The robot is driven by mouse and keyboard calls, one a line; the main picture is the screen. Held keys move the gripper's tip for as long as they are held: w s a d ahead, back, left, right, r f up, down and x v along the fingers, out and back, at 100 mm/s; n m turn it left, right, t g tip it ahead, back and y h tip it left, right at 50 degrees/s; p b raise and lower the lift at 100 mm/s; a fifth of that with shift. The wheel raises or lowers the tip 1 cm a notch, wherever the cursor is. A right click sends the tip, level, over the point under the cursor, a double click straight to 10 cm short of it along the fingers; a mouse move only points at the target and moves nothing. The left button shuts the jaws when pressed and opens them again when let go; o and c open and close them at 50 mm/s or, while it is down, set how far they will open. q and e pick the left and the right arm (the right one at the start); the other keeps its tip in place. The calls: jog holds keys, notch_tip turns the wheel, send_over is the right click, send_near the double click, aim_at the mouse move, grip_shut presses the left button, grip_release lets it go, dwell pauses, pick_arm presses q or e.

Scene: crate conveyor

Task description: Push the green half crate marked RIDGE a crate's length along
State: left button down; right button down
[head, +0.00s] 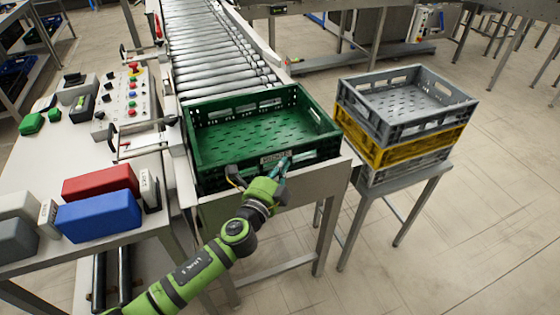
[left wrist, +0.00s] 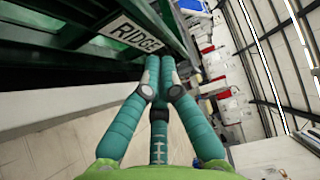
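The green half crate (head: 262,102) stands upright at the near end of the roller conveyor. Its white label reads RIDGE in the left wrist view (left wrist: 135,34); in the head view the lettering is too small to read surely. My left gripper (head: 285,165) is at the crate's near wall, close by the label. In the left wrist view its teal fingers (left wrist: 160,68) are drawn together at the tips with nothing seen between them. The tips are at or very near the wall below the label; contact is not clear. My right gripper is in neither view.
Free rollers (head: 215,50) run away behind the crate. A control box (head: 122,105) and a side table with red (head: 100,182) and blue (head: 98,217) boxes stand left. Stacked grey (head: 410,92) and yellow (head: 400,153) crates stand on a stand at right.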

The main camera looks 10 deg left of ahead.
aim_at(274, 156)
pick_arm(q)
jog(key=shift+w+a, duration=0.35)
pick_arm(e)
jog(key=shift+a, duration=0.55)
pick_arm(q)
jog(key=shift+w, duration=0.1)
jog(key=w+a, duration=0.1)
jog(key=w+b, duration=0.1)
jog(key=shift+w+a, duration=0.3)
jog(key=shift+a, duration=0.1)
jog(key=shift+w+a, duration=0.1)
jog(key=shift+w, duration=0.1)
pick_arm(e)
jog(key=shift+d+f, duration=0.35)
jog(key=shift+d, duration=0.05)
pick_arm(q)
jog(key=shift+s, duration=0.1)
